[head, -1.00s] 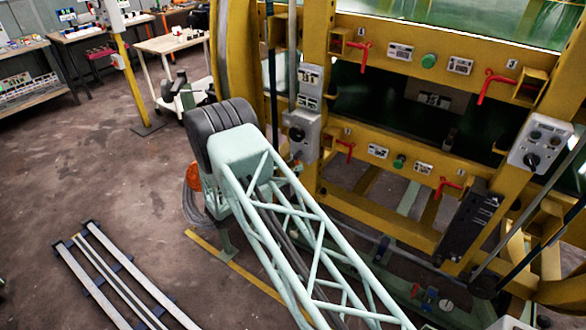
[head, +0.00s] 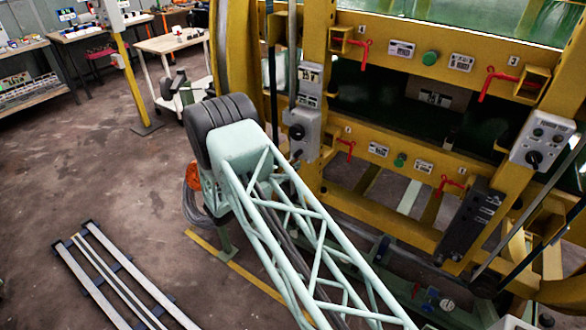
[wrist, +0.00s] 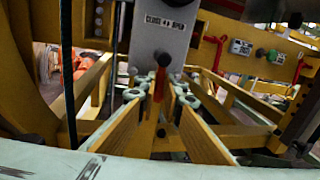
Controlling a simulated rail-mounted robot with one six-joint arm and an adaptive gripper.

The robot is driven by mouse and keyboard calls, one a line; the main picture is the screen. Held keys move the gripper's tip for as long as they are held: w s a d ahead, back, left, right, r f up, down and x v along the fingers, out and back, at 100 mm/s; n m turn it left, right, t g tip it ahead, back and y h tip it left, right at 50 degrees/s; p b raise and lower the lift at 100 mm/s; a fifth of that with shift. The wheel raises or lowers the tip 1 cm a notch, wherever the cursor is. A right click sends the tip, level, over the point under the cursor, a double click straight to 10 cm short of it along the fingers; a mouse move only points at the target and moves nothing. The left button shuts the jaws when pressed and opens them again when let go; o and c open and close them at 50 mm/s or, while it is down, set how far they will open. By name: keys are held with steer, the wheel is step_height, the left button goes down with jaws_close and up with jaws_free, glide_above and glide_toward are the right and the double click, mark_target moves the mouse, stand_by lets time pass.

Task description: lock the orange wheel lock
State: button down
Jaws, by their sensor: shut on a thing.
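In the wrist view, my gripper (wrist: 160,108) has its two long yellow fingers converging on a small red-orange handle (wrist: 160,79). The handle stands upright between the fingertips, in front of a grey panel (wrist: 148,47) with a CLOSE/OPEN label. My gripper is shut on this handle. In the head view my arm hides the gripper. An orange object (head: 193,176) shows low behind my arm in the head view, partly hidden. I cannot tell whether this or the handle is the wheel lock.
The yellow frame (head: 420,92) fills the right side, with several red levers and grey control boxes (head: 303,132). Loose metal rails (head: 115,280) lie on the floor at lower left. A wooden table (head: 170,42) stands at the back. The left floor is mostly clear.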

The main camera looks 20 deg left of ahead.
steer(key=shift+a+m, duration=0.1)
steer(key=shift+m, duration=0.3)
steer(key=c, duration=2.7)
jaws_free()
steer(key=shift+c, duration=0.2)
steer(key=v, duration=1.2)
steer(key=shift+r, duration=0.1)
